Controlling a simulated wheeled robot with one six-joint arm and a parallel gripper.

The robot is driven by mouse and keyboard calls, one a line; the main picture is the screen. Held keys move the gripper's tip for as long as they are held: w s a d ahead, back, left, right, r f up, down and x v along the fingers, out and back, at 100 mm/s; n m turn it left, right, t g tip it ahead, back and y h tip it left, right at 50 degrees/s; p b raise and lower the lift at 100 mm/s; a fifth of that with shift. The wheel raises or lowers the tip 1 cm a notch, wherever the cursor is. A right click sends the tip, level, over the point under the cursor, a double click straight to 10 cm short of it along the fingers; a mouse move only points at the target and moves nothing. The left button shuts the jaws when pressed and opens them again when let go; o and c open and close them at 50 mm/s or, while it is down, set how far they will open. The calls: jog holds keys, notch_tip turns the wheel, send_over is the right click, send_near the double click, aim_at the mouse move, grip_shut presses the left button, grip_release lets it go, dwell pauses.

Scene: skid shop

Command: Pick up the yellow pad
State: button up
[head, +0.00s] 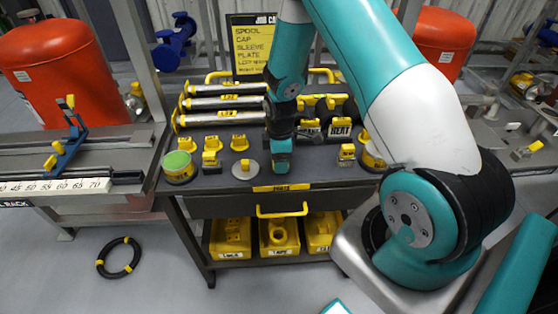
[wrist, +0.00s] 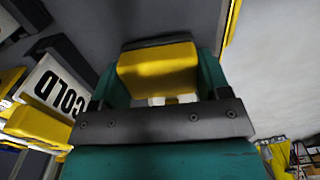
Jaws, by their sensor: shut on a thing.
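My gripper (head: 281,172) is at the front of the dark cart top, pointing down. In the wrist view, my gripper (wrist: 160,90) is shut on a yellow block-like piece, the yellow pad (wrist: 158,70), which sits between the teal fingers. A dark edge runs along the pad's far side. In the head view the pad is hidden by the gripper. I cannot tell whether it touches the cart top.
A grey disc with a yellow knob (head: 245,168) lies just left of my gripper. A green-topped yellow tin (head: 178,167) stands further left. Labelled blocks, including one reading HEAT (head: 340,130), stand behind. Yellow bins (head: 278,236) sit below; a black ring (head: 118,258) lies on the floor.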

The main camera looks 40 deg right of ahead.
notch_tip(320, 180, up, 19)
jog(key=b, duration=0.1)
